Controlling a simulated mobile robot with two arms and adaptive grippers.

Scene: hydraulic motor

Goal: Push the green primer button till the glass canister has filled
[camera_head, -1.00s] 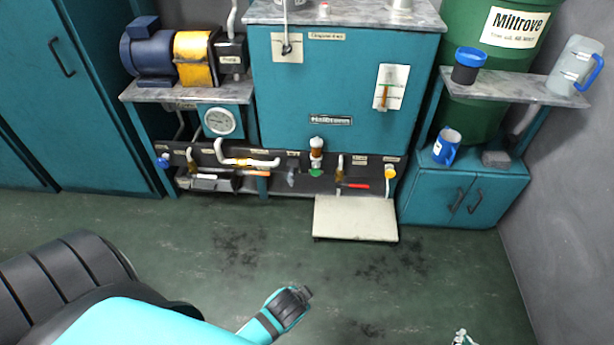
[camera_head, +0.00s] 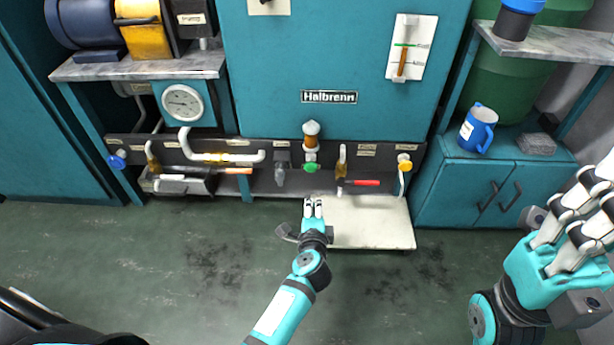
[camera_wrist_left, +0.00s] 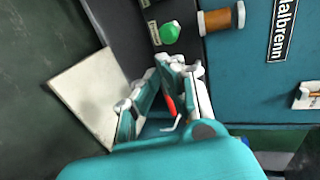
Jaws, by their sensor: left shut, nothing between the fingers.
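The green primer button (camera_head: 312,168) sits low on the dark valve strip of the teal machine. The small canister (camera_head: 311,140) stands just above it, with a pale cap and amber-brown contents; how full it is cannot be told. My left gripper (camera_head: 314,206) is shut and empty, a little below the button in the picture and apart from it. In the left wrist view the green button (camera_wrist_left: 170,32) and the amber canister (camera_wrist_left: 220,20) show beyond my left fingers (camera_wrist_left: 178,70). My right gripper (camera_head: 585,205) is at the far right, its fingers seen at an angle.
A cream platform (camera_head: 370,222) lies on the floor below the machine. A red-handled valve (camera_head: 362,183), a yellow knob (camera_head: 404,160) and pale pipework (camera_head: 222,157) flank the button. A blue jug (camera_head: 478,128) stands on the right cabinet. The floor in front is open.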

